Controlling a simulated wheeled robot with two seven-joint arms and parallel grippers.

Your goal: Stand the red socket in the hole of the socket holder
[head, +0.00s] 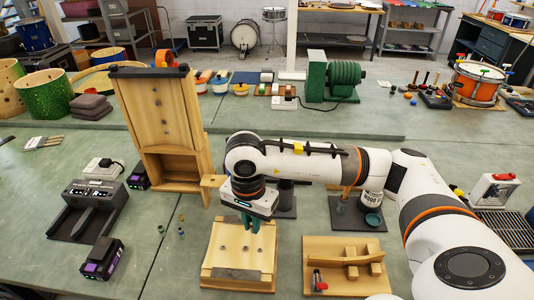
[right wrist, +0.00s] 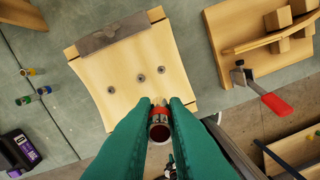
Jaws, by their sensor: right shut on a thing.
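The red socket (right wrist: 160,126) shows in the right wrist view between the green fingers of my right gripper (right wrist: 161,108). It has a red band and a dark open end facing the camera. The holes look empty. The socket is hidden in the head view. My left gripper is out of view.
Several small coloured sockets (head: 181,231) stand on the bench left of the board. A tall wooden stand (head: 160,120) rises behind it. A wooden fixture (head: 345,255) with a red-handled clamp (right wrist: 272,100) sits to the right. A battery charger (head: 90,208) is at left.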

